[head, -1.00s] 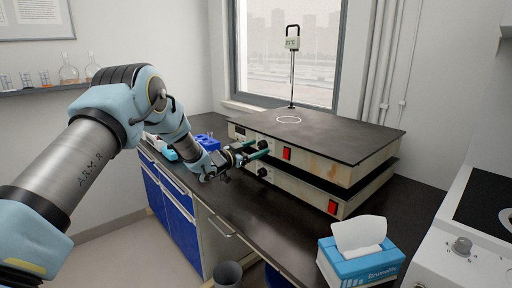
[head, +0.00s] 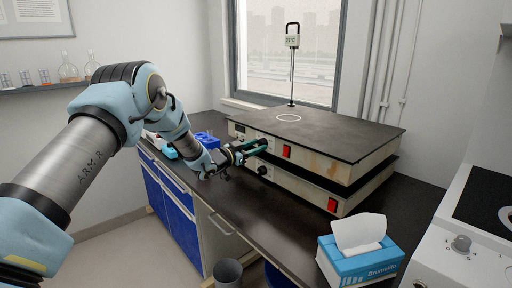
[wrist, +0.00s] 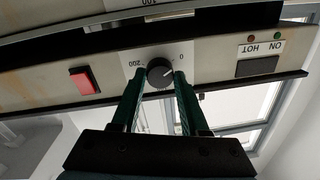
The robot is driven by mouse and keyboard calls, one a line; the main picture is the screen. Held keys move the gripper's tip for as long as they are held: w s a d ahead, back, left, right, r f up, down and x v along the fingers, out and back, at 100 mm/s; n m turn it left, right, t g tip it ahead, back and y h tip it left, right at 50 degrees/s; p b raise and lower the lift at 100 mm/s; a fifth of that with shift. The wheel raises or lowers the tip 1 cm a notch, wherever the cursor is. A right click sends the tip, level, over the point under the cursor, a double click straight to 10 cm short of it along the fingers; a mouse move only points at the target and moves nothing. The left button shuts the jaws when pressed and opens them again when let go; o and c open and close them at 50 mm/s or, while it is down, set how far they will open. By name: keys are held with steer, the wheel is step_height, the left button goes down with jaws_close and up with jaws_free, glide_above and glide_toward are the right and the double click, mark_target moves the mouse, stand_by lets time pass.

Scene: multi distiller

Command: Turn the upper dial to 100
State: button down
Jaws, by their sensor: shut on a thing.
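The upper dial (wrist: 160,73) is a round black knob on the front panel of the upper hot plate (head: 310,158), between printed marks 0 and 200. The wrist view shows the panel upside down. A short pale mark on the knob points towards the right of that picture, nearer the 0 side. My gripper (wrist: 160,78) is shut on the upper dial, one green finger on each side. In the head view my gripper (head: 262,145) reaches the panel from the left and mostly hides this dial. The lower dial (head: 262,170) is free below it.
Red switches sit on the upper (head: 286,152) and lower (head: 332,205) units. A tissue box (head: 365,265) is at the front right. A blue rack (head: 207,140) stands behind my wrist.

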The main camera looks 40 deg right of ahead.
steer(key=shift+f+m+b, duration=0.2)
steer(key=shift+m+b, duration=0.1)
steer(key=shift+b, duration=0.45)
steer(key=m+b, duration=1.1)
steer(key=b, duration=0.5)
steer(key=m+g+b, duration=0.1)
steer(key=m+b, duration=1)
steer(key=b, duration=0.5)
steer(key=shift+w+f+g+h+b, duration=0.1)
steer(key=shift+w+g+h+b, duration=0.05)
steer(key=shift+g+h+b, duration=0.2)
steer(key=shift+m+b, duration=0.8)
steer(key=shift+m, duration=0.3)
steer(key=shift+r, duration=0.2)
steer(key=shift+c, duration=2.1)
jaws_free()
steer(key=shift+r, duration=0.1)
